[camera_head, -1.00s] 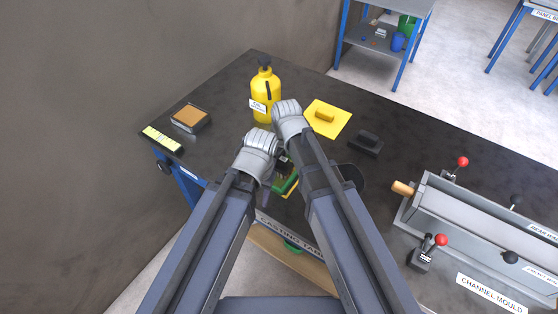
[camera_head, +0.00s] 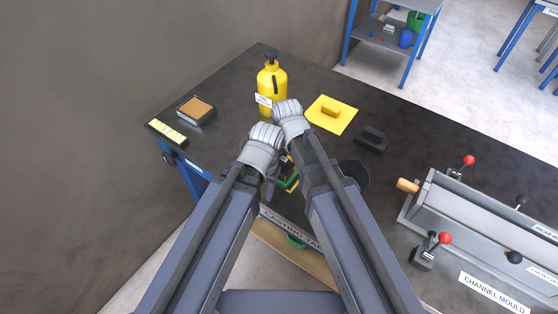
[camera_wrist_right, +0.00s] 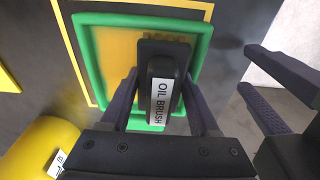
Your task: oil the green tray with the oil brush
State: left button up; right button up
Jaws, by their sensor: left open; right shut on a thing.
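The green tray (camera_wrist_right: 204,50) has a raised green rim and a yellow-orange inside. It lies below the oil brush in the right wrist view; in the head view only a bit of its green rim (camera_head: 289,181) shows between my arms. My right gripper (camera_wrist_right: 160,82) is shut on the oil brush (camera_wrist_right: 161,91), a black block with a labelled handle, and holds it over the tray. Whether the brush touches the tray is unclear. My left gripper (camera_wrist_right: 248,70) is open and empty, to the right of the tray. My arms mostly hide both grippers in the head view.
A yellow bottle (camera_head: 272,84) stands behind my wrists. A box with a brown top (camera_head: 196,110) is at the left, a yellow float (camera_head: 331,113) and a black block (camera_head: 372,138) at the right. The channel mould (camera_head: 480,225) with red-knobbed levers fills the table's right side.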

pick_arm(q)
jog(key=shift+w, duration=0.1)
pick_arm(e)
jog(key=shift+s+a, duration=0.35)
jog(key=shift+s, duration=0.2)
pick_arm(q)
jog(key=shift+w+d, duration=0.1)
jog(key=shift+w, duration=0.1)
pick_arm(e)
jog(key=shift+w+d, duration=0.2)
jog(key=shift+w, duration=0.1)
jog(key=shift+w+d, duration=0.15)
jog(key=shift+w, duration=0.05)
jog(key=shift+w, duration=0.1)
pick_arm(q)
jog(key=shift+s, duration=0.25)
pick_arm(e)
jog(key=shift+w+d+r, duration=0.1)
jog(key=shift+w+d, duration=0.4)
jog(key=shift+w, duration=0.15)
jog(key=shift+w, duration=0.15)
